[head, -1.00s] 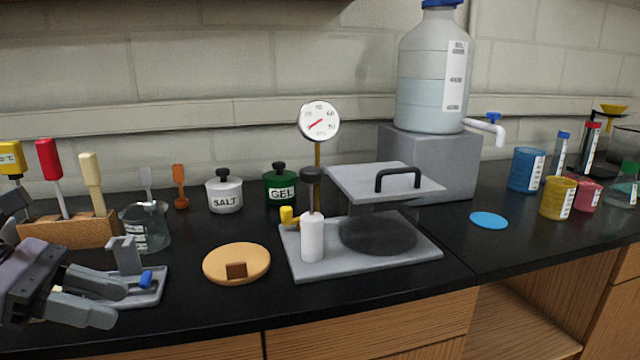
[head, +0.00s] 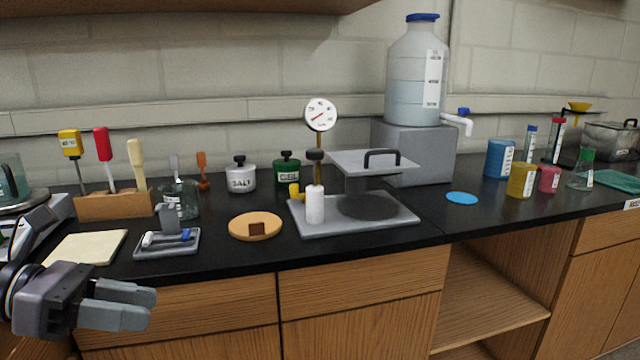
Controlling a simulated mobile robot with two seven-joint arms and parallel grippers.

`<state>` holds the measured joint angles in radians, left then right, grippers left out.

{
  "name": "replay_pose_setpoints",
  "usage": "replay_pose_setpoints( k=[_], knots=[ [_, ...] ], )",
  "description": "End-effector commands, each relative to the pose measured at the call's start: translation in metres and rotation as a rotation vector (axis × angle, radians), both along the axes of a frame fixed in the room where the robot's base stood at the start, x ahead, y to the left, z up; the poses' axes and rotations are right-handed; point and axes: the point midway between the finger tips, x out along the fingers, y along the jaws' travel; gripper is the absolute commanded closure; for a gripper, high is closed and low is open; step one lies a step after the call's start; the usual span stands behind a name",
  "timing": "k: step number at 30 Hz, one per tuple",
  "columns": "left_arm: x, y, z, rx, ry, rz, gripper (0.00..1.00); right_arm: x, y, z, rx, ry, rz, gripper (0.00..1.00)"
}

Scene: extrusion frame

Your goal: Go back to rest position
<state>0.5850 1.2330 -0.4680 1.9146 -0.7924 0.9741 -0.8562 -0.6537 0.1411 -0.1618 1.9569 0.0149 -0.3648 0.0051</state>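My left gripper (head: 150,308) is at the lower left in the head view, in front of the counter's front edge and below the counter top. Its two grey fingers point right with a narrow dark gap between their tips, and I see nothing held between them. My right gripper is not in view. The black counter top (head: 350,243) runs across the picture, with a small grey tray (head: 150,252) holding a blue and white piece behind and above my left gripper.
A pale pad (head: 88,247), a wooden tool block (head: 112,206) and a beaker (head: 180,200) stand at left. A round wooden board (head: 250,229) and a grey plate with gauge (head: 322,233) stand mid-counter. The space before the wooden cabinets (head: 360,300) is clear.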

Motion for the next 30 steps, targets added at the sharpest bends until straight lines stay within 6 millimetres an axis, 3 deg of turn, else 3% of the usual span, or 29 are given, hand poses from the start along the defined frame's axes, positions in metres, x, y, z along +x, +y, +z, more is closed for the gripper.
replay_pose_setpoints(
  k=[6,11,14,20,23,27,29,30],
  knots=[
    [0.014,-0.043,-0.016,-0.439,0.336,0.136,0.62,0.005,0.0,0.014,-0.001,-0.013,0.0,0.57],
    [0.026,-0.054,-0.041,-0.803,0.676,0.302,0.62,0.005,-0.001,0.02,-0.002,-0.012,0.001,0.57],
    [0.032,-0.052,-0.067,-1.025,0.907,0.427,0.62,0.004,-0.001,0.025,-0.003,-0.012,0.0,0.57],
    [0.022,-0.039,-0.149,-1.454,1.382,0.733,0.62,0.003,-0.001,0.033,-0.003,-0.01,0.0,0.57],
    [0.001,-0.032,-0.199,-1.664,1.617,0.913,0.62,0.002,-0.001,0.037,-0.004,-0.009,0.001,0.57],
    [-0.046,-0.029,-0.267,-1.93,1.901,1.175,0.62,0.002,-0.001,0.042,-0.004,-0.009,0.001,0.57],
    [-0.068,-0.03,-0.29,-2.026,1.993,1.276,0.62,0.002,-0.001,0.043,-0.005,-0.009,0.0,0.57],
    [-0.081,-0.031,-0.302,1.996,-1.961,-1.282,0.62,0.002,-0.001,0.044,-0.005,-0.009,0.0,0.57]
  ],
)
